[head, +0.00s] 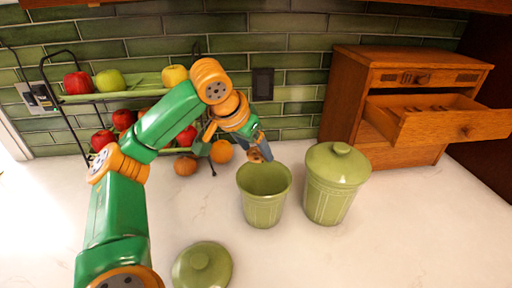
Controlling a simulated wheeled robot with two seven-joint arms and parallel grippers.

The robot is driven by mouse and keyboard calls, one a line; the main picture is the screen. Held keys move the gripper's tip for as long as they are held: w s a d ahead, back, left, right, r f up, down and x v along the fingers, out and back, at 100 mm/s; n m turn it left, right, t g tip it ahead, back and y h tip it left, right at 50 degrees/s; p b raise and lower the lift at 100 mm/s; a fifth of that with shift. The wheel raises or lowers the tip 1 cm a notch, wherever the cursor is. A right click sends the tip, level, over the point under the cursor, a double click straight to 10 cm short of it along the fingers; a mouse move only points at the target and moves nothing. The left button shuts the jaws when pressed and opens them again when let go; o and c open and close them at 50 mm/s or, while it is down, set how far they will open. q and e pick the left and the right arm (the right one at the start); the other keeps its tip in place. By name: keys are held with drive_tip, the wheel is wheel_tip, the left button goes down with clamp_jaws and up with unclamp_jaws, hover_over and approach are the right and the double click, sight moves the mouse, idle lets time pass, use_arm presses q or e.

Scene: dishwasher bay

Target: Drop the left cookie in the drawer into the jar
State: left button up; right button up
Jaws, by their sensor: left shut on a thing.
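My left gripper (260,152) is above the back rim of an open green jar (263,209), pointing down. It is shut on a small brown cookie (256,157), mostly hidden by the fingers. The jar stands upright on the counter without its lid; its inside looks empty from here. A green lid (202,267) lies on the counter in front and to the left. The drawer (455,128) of a wooden cabinet is pulled open at the right, with small brown cookies (428,108) inside. My right gripper is not in view.
A second green jar (335,184), lid on, stands just right of the open one. The wooden cabinet (420,64) is behind it. A two-tier rack (112,95) with apples stands at the back left. An orange (221,151) is near my gripper. The front right counter is clear.

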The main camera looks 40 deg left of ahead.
use_arm(q)
drive_tip(key=shift+r, duration=0.1)
drive_tip(key=o, duration=0.7)
drive_tip(key=shift+w+d, duration=0.1)
drive_tip(key=shift+d, duration=0.2)
drive_tip(key=shift+c, duration=0.2)
drive_tip(key=shift+a+r, duration=0.1)
drive_tip(key=shift+r, duration=0.1)
drive_tip(key=p+v, duration=0.1)
drive_tip(key=v, duration=0.6)
drive_tip(key=shift+p, duration=0.3)
drive_tip(key=shift+f, duration=0.15)
